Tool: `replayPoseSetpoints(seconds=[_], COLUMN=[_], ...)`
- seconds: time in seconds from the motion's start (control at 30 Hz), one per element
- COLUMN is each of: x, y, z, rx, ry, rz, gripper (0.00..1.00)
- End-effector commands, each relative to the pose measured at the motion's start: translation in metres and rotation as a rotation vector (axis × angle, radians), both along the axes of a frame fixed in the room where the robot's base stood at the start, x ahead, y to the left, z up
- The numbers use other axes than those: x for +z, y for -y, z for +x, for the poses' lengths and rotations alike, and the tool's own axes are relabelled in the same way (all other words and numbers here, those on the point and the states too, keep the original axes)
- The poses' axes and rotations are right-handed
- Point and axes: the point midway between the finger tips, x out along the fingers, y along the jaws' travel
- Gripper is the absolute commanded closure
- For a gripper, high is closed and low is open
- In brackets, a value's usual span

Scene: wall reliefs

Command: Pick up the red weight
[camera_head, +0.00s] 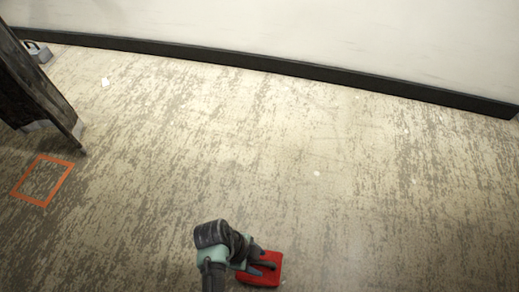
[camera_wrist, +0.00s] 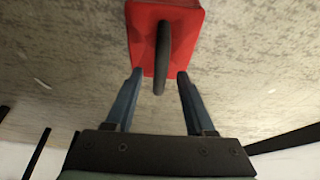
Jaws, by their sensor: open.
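The red weight (camera_head: 273,274) sits on the floor at the bottom middle of the head view, partly hidden by my gripper (camera_head: 262,262). My gripper (camera_wrist: 159,74) is open in the wrist view. Its two fingers are apart, with their tips at the weight's near edge, and the end of the handle shows between them. I cannot tell whether the fingers touch the weight.
An orange square outline (camera_head: 42,181) is marked on the floor at the left. A dark leaning structure (camera_head: 35,85) stands at the upper left, with a small grey object (camera_head: 40,52) behind it. A wall with a black baseboard (camera_head: 270,65) runs along the back. The middle floor is mostly clear.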

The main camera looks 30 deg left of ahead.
Motion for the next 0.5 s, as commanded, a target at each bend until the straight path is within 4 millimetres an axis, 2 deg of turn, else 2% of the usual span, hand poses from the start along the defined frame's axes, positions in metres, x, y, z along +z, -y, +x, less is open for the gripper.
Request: replayPoseSetpoints(seconds=[0.03, 0.1, 0.37, 0.5], x=[-0.0121, -0.0154, -0.0140, -0.0140], y=[0.0028, 0.0050, 0.0060, 0.0060], z=[0.0004, 0.0012, 0.0016, 0.0016], rx=[0.000, -0.001, 0.000, 0.000], ry=[-0.001, -0.001, -0.001, -0.001], rz=[0.000, 0.000, 0.000, 0.000], gripper=[0.46, 0.46, 0.46, 0.71])
